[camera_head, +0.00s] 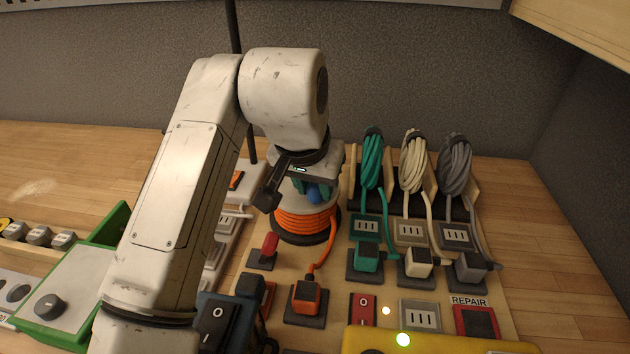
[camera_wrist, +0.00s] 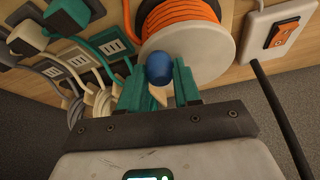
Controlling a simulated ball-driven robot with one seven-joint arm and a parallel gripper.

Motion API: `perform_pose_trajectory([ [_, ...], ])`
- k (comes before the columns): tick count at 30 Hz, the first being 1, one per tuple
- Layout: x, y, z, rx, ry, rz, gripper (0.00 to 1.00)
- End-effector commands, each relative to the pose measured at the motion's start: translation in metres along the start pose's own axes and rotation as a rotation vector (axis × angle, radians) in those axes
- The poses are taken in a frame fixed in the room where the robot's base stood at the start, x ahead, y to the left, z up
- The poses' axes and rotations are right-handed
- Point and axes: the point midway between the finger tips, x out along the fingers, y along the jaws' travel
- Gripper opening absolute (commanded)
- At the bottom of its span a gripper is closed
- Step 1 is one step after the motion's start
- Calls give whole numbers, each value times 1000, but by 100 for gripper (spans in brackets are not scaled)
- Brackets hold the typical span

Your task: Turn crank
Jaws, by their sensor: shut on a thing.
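The crank is a blue knob (camera_wrist: 159,69) on the pale round face of a cord reel (camera_wrist: 208,46) wound with orange cord. In the wrist view my gripper (camera_wrist: 159,78) has its two green fingers on either side of the blue knob, shut on it. In the head view the reel's orange cord (camera_head: 305,223) shows below my wrist, and a bit of the blue knob (camera_head: 317,192) shows under the gripper body. The fingertips are mostly hidden there by my arm. An orange plug (camera_head: 305,297) at the end of the reel's cord sits on the board in front.
Teal (camera_head: 372,160), cream (camera_head: 413,162) and grey (camera_head: 454,165) coiled cords hang to the right of the reel, with their plugs in front. A red-topped lever (camera_head: 269,245) stands close to the reel's left. A green-edged box (camera_head: 68,290) lies at left. Bare wooden table is at far right.

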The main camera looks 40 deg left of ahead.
Motion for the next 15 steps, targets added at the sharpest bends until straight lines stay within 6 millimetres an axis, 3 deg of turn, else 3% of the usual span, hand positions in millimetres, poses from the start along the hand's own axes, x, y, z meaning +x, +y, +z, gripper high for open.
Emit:
perform_pose_trajectory([
  [15, -5, -14, 6, 288, 0, 120, 2],
])
